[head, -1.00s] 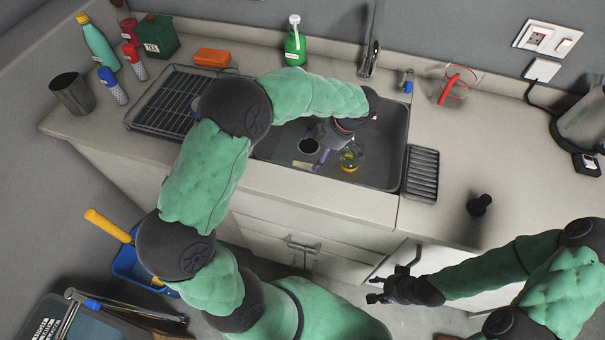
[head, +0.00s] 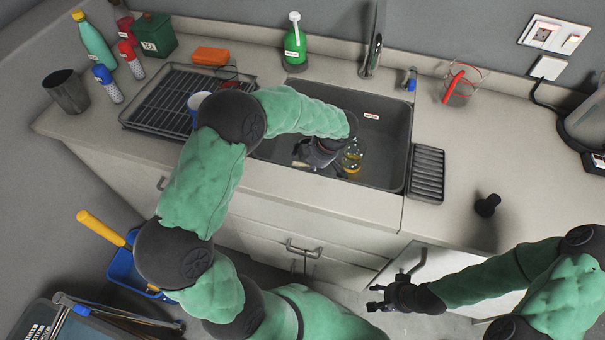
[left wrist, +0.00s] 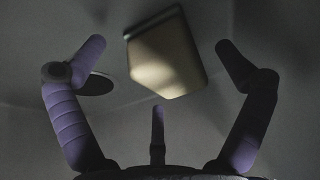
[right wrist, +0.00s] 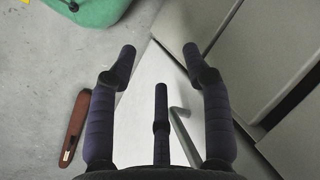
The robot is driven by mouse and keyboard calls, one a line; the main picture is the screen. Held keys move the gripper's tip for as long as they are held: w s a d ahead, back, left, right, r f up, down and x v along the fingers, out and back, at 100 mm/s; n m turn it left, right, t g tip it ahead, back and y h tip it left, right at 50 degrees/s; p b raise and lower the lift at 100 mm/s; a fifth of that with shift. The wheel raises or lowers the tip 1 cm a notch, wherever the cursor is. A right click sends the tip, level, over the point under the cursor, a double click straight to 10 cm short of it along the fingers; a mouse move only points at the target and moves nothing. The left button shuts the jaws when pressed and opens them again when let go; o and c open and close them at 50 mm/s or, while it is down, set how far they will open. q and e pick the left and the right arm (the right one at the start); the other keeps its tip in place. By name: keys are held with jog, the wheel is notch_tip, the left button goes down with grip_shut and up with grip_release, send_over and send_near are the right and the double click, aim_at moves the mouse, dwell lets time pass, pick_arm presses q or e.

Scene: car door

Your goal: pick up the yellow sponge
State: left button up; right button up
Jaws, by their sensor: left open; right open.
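The yellow sponge (left wrist: 167,58) lies on the sink floor in the left wrist view, a pale yellow block with a darker edge, dimly lit. In the head view a small pale part of the sponge (head: 299,164) shows beside my left gripper (head: 314,155), which is inside the sink and partly hidden by my arm. In the left wrist view my left gripper (left wrist: 158,46) is open, its fingers on either side of the sponge with gaps between. My right gripper (head: 377,298) is open and empty in front of the cabinet; it also shows in the right wrist view (right wrist: 159,50).
A clear glass item with yellow in it (head: 352,157) stands in the sink (head: 385,125), close right of my left gripper. A dish rack (head: 160,105) is left of the sink, a faucet (head: 372,55) behind. A cabinet door handle (right wrist: 183,130) is near my right gripper.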

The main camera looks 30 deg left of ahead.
aim_at(307, 167)
pick_arm(q)
jog(key=c, duration=1.2)
jog(key=shift+c, duration=0.2)
jog(key=shift+r, duration=0.15)
notch_tip(307, 167, up, 10)
jog(key=p, duration=0.3)
jog(key=shift+o, duration=0.8)
